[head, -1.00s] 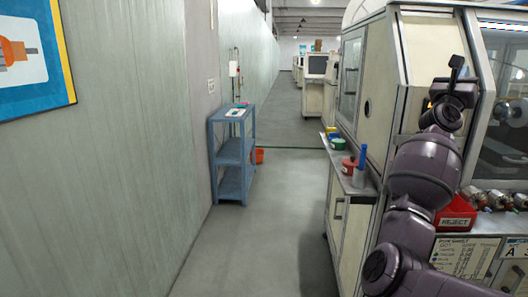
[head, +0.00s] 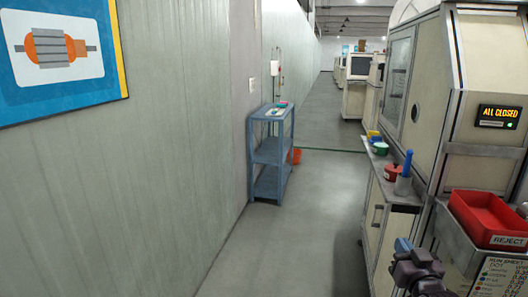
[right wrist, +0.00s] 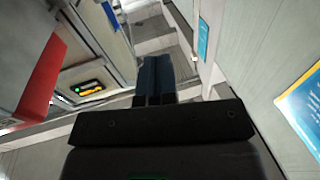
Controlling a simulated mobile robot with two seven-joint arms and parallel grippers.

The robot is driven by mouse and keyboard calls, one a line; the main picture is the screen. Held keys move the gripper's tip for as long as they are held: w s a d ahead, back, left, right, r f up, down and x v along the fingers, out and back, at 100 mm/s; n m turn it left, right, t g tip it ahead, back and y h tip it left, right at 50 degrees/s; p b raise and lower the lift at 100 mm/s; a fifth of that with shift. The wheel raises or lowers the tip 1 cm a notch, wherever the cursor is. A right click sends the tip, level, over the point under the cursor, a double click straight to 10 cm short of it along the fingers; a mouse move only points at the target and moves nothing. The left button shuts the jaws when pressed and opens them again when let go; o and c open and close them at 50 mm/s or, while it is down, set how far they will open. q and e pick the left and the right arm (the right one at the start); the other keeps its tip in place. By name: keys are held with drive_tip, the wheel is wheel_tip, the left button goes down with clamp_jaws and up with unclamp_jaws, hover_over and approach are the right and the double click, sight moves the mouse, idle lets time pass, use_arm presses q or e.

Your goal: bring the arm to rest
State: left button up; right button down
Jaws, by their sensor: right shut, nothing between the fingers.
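My right gripper (head: 403,247) shows at the bottom right of the head view, low beside the front of the machine bench. Its blue fingers are together, and they also show together in the right wrist view (right wrist: 153,75) with nothing between them. Only the wrist and gripper of my right arm are in the head view; the rest of that arm is out of the frame. My left gripper is in neither view.
A cream machine (head: 470,65) with a lit ALL CLOSED display (head: 498,116) stands at right. A red REJECT bin (head: 490,218) sits on its bench near my gripper. A blue shelf (head: 270,155) stands by the left wall. The grey aisle floor (head: 300,230) is clear.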

drive_tip(key=s+a+f+g, duration=0.2)
drive_tip(key=s+f+g, duration=0.1)
drive_tip(key=s+f, duration=1)
drive_tip(key=s+a+f+n+g, duration=0.1)
drive_tip(key=s+a+f+g, duration=0.2)
drive_tip(key=s+f, duration=1)
drive_tip(key=s+g, duration=0.1)
drive_tip(key=s, duration=0.3)
drive_tip(key=shift+s+a+f+n+g, duration=0.2)
drive_tip(key=shift+s+a+n+g, duration=0.05)
drive_tip(key=shift+n+g, duration=0.05)
